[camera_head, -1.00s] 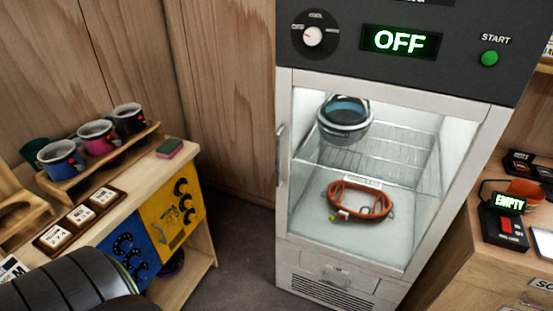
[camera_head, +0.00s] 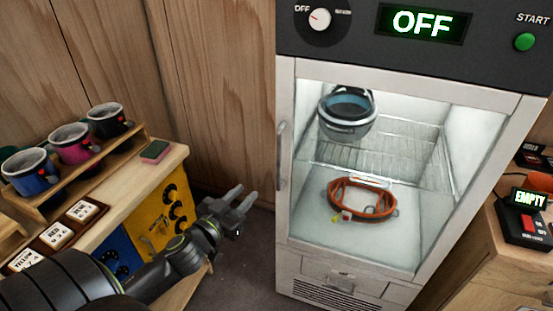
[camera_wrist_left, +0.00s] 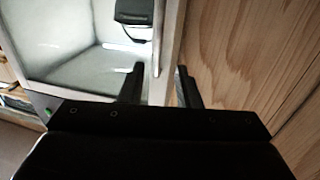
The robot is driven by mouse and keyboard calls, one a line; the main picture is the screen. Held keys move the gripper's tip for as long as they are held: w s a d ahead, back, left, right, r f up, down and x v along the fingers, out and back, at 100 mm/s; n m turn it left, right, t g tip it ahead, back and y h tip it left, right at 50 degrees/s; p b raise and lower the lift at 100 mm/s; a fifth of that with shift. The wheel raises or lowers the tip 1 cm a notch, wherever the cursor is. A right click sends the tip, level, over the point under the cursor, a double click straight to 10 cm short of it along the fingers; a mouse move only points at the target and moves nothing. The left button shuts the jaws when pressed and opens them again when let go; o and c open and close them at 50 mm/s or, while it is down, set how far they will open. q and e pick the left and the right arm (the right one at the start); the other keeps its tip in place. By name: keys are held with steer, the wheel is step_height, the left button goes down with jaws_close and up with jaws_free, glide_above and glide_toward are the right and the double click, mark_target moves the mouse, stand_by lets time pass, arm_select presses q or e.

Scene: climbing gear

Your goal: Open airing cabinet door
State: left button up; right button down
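The airing cabinet (camera_head: 400,85) stands at the centre right with its glass-fronted door (camera_head: 291,230) shut. The door's vertical bar handle (camera_head: 282,155) is on its left edge; the handle also shows in the left wrist view (camera_wrist_left: 158,40). My left gripper (camera_head: 243,198) is open and empty, left of the door and apart from the handle. In the left wrist view its two fingers (camera_wrist_left: 160,85) are spread, with the handle's line between them farther off. My right gripper is in neither view.
Inside the cabinet are a blue-grey bag-like item (camera_head: 346,118) on a wire rack and an orange harness-like loop (camera_head: 362,198) below.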

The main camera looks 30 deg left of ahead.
mark_target(278, 161)
arm_select(q)
steer(key=w+p, duration=0.2)
steer(key=w, duration=0.3)
steer(key=w+p, duration=0.2)
steer(key=w, duration=0.3)
steer(key=w+p, duration=0.2)
steer(key=w, duration=0.3)
steer(key=shift+w+a, duration=0.25)
steer(key=shift+w, duration=0.7)
jaws_close()
